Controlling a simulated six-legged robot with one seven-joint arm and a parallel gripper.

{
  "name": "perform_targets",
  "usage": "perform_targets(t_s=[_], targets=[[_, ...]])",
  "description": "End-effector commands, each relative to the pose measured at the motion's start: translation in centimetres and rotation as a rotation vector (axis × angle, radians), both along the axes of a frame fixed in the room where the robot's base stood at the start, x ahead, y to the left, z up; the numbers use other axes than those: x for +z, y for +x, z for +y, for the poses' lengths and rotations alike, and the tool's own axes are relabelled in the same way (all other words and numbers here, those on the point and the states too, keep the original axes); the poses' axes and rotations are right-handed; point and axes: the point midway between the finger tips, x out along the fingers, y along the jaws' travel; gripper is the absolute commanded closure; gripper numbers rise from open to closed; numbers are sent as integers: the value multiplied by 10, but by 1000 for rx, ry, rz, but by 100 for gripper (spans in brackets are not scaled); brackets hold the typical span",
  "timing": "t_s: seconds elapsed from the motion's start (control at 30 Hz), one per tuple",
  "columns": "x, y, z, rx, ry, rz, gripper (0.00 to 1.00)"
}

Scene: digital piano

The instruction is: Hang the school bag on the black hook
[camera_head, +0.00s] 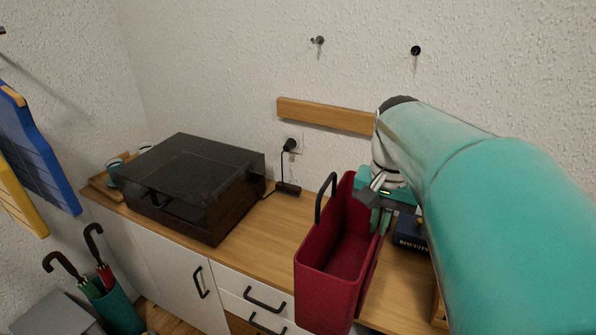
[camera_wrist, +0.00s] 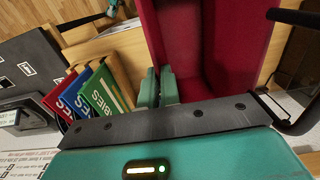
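The school bag (camera_head: 330,285) is a deep red, open-topped bag with a black handle loop (camera_head: 323,198) standing up on its left side. My gripper (camera_head: 381,218) is at the bag's right rim, with its teal fingers pointing down. In the wrist view the fingers (camera_wrist: 158,88) are close together at the wall of the bag (camera_wrist: 210,40), and seem to pinch that wall between them. Whether the bag's base touches the counter is hidden. The black hook (camera_head: 415,51) is on the wall, above and right of the bag, empty. A second, greyer hook (camera_head: 318,41) is left of it.
A wooden counter (camera_head: 270,230) holds a record player with a dark lid (camera_head: 190,165) at left and a dark biscuit tin (camera_head: 410,232) at right. A wooden rail (camera_head: 325,115) and a plugged socket (camera_head: 291,144) are on the wall.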

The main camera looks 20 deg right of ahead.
Motion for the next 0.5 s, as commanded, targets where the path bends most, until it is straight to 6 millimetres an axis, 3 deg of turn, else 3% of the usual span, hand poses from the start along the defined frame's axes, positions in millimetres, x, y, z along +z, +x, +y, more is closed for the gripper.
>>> perform_targets(t_s=[0.2,0.5], targets=[[-25,28,-36,-2,2,3,100],[-64,50,-62,0,0,0,100]])
